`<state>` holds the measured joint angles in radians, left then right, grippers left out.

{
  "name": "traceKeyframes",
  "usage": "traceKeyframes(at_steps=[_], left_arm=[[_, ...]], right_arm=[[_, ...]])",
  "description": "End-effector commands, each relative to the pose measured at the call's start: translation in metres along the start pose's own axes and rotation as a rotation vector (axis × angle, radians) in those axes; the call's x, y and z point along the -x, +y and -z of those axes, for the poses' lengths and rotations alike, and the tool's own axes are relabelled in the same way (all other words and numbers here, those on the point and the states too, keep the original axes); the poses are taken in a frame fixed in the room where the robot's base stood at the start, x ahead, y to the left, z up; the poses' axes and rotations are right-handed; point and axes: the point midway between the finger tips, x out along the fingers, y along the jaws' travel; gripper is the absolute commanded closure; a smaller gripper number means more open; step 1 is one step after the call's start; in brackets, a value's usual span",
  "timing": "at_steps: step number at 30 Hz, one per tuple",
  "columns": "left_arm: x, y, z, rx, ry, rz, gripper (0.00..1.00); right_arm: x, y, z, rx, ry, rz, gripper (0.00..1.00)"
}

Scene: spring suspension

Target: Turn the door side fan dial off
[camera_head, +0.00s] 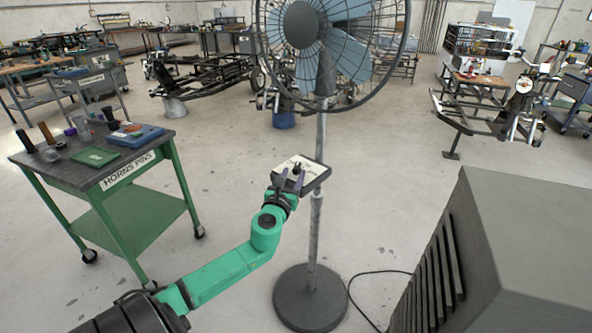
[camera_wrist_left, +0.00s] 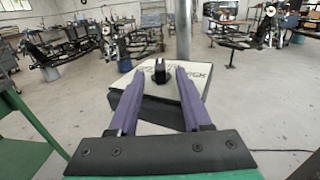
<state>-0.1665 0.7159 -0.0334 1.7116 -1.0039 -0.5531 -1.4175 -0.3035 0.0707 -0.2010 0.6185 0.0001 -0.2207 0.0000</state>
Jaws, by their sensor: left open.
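The pedestal fan (camera_head: 318,190) stands in the middle of the head view, with a caged blue-bladed head on a grey pole. A control box (camera_head: 316,172) with a pale top face is fixed to the pole. A small black dial (camera_wrist_left: 160,73) stands up from that face in the left wrist view. My left gripper (camera_head: 290,182) is at the near edge of the box. Its two purple fingers (camera_wrist_left: 152,80) are open and reach over the box on either side of the dial, with gaps visible at both sides. My right gripper is out of view.
A green-framed cart (camera_head: 92,165) labelled "HORNS PINS" stands at the left with small items on top. A large grey louvred cabinet (camera_head: 500,250) fills the lower right. The fan's round base (camera_head: 310,297) and a black cable (camera_head: 365,285) lie on the floor.

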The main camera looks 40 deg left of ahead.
Motion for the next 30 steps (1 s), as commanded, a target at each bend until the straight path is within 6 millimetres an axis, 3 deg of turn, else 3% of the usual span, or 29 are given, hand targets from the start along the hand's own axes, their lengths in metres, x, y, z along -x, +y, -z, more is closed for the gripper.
traceKeyframes(at_steps=[3, 6, 14, 15, 18, 30], left_arm=[[-0.020, 0.000, 0.000, 0.001, -0.002, -0.001, 0.51], [-0.028, 0.000, 0.000, 0.001, 0.000, 0.000, 0.51], [-0.030, -0.001, 0.000, 0.001, 0.001, 0.002, 0.51], [-0.030, -0.001, 0.000, 0.001, 0.001, 0.002, 0.67], [-0.030, -0.001, 0.000, 0.001, 0.001, 0.002, 1.00], [-0.029, -0.001, -0.002, 0.003, 0.000, -0.036, 1.00]], right_arm=[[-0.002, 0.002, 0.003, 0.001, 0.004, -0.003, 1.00], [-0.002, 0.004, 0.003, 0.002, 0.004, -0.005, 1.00], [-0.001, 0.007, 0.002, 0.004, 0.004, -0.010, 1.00], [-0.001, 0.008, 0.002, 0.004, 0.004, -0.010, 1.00], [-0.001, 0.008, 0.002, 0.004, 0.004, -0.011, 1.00], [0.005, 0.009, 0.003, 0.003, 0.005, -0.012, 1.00]])
